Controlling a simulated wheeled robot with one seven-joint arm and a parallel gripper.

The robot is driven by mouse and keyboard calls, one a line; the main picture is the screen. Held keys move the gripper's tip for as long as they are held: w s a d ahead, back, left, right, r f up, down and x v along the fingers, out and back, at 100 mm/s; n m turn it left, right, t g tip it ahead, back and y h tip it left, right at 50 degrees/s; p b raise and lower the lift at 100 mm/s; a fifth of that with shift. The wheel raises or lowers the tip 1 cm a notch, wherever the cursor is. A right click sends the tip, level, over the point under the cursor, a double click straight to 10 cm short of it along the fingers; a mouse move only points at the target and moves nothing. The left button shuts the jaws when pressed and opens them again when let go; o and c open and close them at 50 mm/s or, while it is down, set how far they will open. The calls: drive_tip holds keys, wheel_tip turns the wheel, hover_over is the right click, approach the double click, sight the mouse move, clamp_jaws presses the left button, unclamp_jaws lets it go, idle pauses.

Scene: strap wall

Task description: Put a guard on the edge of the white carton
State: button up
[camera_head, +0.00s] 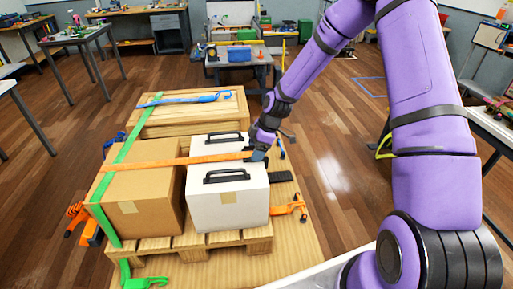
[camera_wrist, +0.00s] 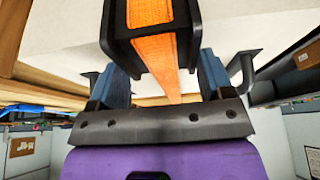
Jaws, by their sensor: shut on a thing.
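The white carton (camera_head: 230,208) with a black handle on top stands at the front right of the pallet. A second white carton (camera_head: 215,142) with a handle stands behind it. My gripper (camera_head: 258,154) is at the upper right edge of the white cartons, at the end of the orange strap's visible top run (camera_head: 165,163). In the wrist view, a black guard (camera_wrist: 112,25) lies between my blue fingers (camera_wrist: 162,85), with the orange strap (camera_wrist: 152,48) running along its channel. A pale carton surface (camera_wrist: 60,35) is close behind it. Whether the guard touches the edge is unclear.
A brown box (camera_head: 145,205) stands left of the cartons and a wooden crate (camera_head: 190,115) behind, on a wooden pallet (camera_head: 190,247). A green strap (camera_head: 103,205) and a blue strap (camera_head: 185,98) cross the load. A dark flat piece (camera_head: 281,177) lies right of the carton.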

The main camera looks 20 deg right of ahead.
drive_tip(key=o, duration=0.9)
drive_tip(key=shift+o, duration=0.2)
drive_tip(key=shift+r, duration=0.1)
drive_tip(key=s+d+r+m+h, duration=0.2)
drive_tip(key=s+d+r, duration=0.15)
drive_tip(key=r, duration=0.75)
drive_tip(key=s+d+r+m+h, duration=0.15)
drive_tip(key=s+r, duration=0.35)
drive_tip(key=r, duration=0.6)
drive_tip(key=s+r+m+t, duration=0.1)
drive_tip(key=s+r+m, duration=0.3)
drive_tip(key=s, duration=0.4)
drive_tip(key=s+d+r+m+t, duration=0.1)
drive_tip(key=s+r+m, duration=0.3)
drive_tip(key=s, duration=0.5)
drive_tip(key=s+d+r+m+t, duration=0.1)
drive_tip(key=s+r+m+t, duration=0.1)
drive_tip(key=s+r+m, duration=0.2)
drive_tip(key=shift+s+d+r+h, duration=0.2)
drive_tip(key=shift+s+r+h, duration=0.25)
drive_tip(key=shift+s+r, duration=1.5)
